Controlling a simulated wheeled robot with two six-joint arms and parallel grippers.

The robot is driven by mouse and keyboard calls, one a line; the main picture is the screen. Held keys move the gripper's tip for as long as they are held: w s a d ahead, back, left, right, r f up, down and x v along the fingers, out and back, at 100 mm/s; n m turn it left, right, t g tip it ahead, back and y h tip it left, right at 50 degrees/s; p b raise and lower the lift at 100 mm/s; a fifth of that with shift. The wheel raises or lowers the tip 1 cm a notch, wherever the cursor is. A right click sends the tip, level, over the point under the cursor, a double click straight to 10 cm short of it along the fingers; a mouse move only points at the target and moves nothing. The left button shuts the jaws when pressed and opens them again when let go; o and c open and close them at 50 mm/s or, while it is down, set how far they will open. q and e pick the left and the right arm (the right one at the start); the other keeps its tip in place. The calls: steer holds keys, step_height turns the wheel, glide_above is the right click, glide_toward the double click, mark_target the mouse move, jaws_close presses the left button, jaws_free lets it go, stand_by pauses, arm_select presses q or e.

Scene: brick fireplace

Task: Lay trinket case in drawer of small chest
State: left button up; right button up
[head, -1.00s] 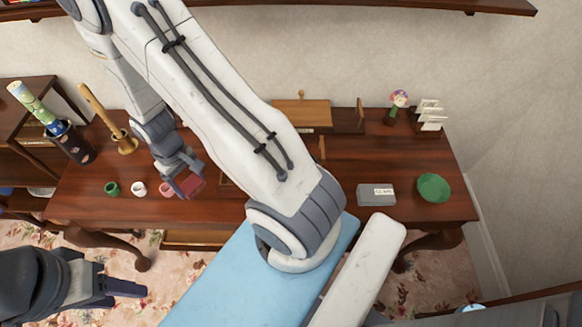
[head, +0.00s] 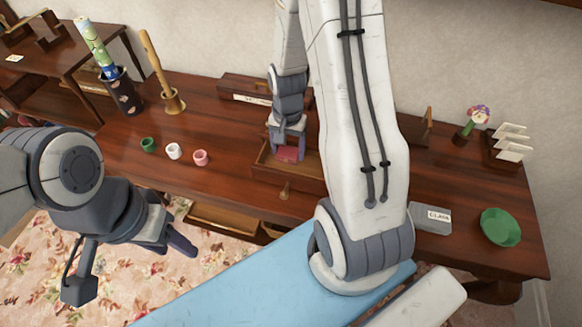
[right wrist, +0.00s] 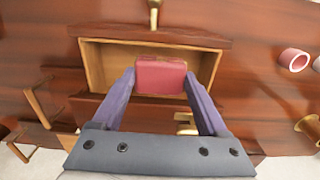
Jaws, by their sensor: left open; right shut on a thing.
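The red trinket case (head: 288,154) is held between the fingers of my right gripper (head: 288,148). In the right wrist view the case (right wrist: 161,76) sits between the two fingers, over the open drawer (right wrist: 95,66). The head view shows the drawer (head: 262,168) pulled out from the small chest (head: 240,84), its knob facing the table's front. I cannot tell whether the case touches the drawer floor. My right arm hides part of the chest and drawer. My left gripper (head: 180,242) is open and empty, in front of the table at the left.
Green, white and pink cups (head: 200,157) stand left of the drawer. A mortar with pestle (head: 172,100) and a dark holder (head: 122,96) stand further left. A grey box (head: 430,218), green bowl (head: 500,226), flower pot (head: 470,130) and letter rack (head: 505,150) are at the right.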

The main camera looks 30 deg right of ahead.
mark_target(288, 164)
steer(key=shift+f, duration=3.35)
steer(key=shift+f, duration=0.2)
steer(key=o, duration=1.2)
steer(key=shift+o, duration=0.2)
steer(key=shift+r, duration=0.15)
